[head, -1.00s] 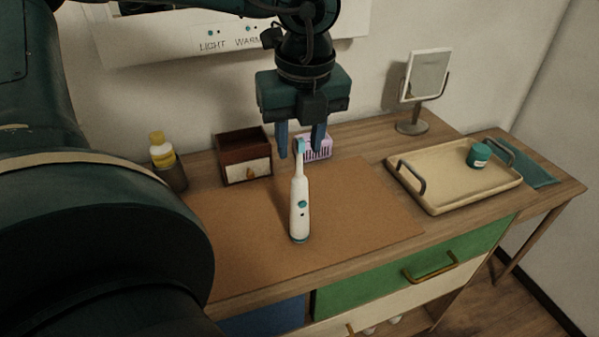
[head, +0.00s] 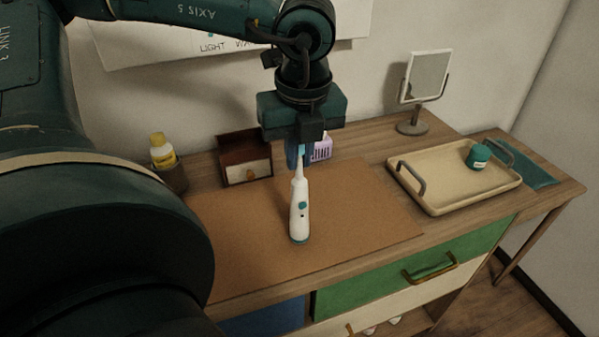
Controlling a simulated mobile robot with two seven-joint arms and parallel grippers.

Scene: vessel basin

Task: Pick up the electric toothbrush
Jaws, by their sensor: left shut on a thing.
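The white electric toothbrush (head: 299,210) with a teal button and teal base ring stands upright on the brown mat (head: 360,220). My left gripper (head: 299,155) points down from above and is shut on the toothbrush at its thin upper end. The teal bristle head shows in front of the blue fingers, which partly hide each other. The toothbrush base appears to be still at the mat. My right gripper is not in view.
Behind the gripper are a dark red box (head: 245,158) and a purple basket (head: 322,149), partly hidden. A yellow bottle (head: 162,151) stands at left. At right are a beige tray (head: 455,198) with a teal jar (head: 478,156), and a mirror (head: 427,76).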

